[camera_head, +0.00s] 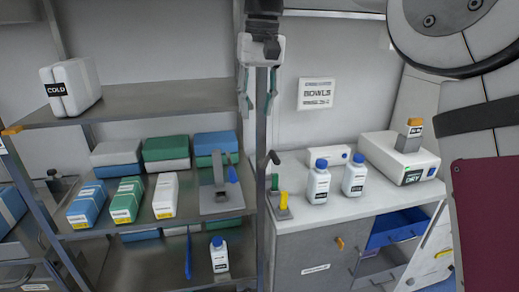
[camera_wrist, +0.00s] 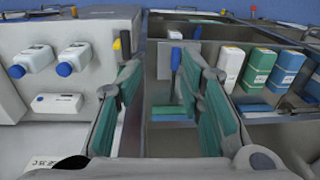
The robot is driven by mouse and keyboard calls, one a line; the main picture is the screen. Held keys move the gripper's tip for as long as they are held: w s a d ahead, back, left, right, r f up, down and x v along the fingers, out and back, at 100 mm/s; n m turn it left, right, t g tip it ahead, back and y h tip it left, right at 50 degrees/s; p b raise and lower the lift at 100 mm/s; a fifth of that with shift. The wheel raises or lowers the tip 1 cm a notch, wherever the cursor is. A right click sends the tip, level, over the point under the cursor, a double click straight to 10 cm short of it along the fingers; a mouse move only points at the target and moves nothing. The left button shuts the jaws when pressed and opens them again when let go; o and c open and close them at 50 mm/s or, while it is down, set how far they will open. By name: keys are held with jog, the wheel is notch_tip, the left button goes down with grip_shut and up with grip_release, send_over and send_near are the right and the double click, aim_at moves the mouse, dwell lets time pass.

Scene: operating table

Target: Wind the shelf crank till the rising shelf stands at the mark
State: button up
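My gripper (camera_head: 257,104) hangs fingers-down in front of the rack post at top centre, its two green-padded fingers apart and nothing between them. The wrist view shows the same open fingers (camera_wrist: 157,68). Below and right of it, a black-knobbed handle (camera_head: 272,157), possibly the shelf crank, stands by the counter's left edge, apart from the fingers. The upper metal shelf (camera_head: 150,101), possibly the rising one, carries a white COLD box (camera_head: 70,88). An orange tab (camera_head: 11,130) sits at its left front corner; I cannot tell whether this is the mark.
Blue, green and white boxes and a grey stand (camera_head: 218,192) fill the middle shelf. A bottle (camera_head: 219,255) stands below. The counter holds a yellow-and-green lever (camera_head: 282,201), two blue-capped bottles and a white device (camera_head: 398,160). A blue drawer (camera_head: 398,228) is open.

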jog(key=f, duration=0.4)
jog(key=w+d+f, duration=0.1)
jog(key=f, duration=0.3)
jog(key=f+p, duration=0.1)
jog(key=f, duration=0.3)
jog(key=shift+w+d+f, duration=0.25)
jog(key=shift+w+f, duration=0.05)
jog(key=shift+w, duration=0.1)
grip_shut()
grip_release()
jog(key=shift+r, duration=0.1)
jog(key=w+d+r, duration=0.3)
jog(key=d+r, duration=0.7)
jog(key=d, duration=0.1)
jog(key=shift+w+d+p, duration=0.15)
jog(key=shift+d+p, duration=0.2)
jog(key=shift+p, duration=0.1)
dwell(0.5)
jog(key=shift+r, duration=0.1)
dwell(0.4)
notch_tip(320, 180, up, 7)
jog(key=shift+d+r, duration=0.2)
dwell(0.3)
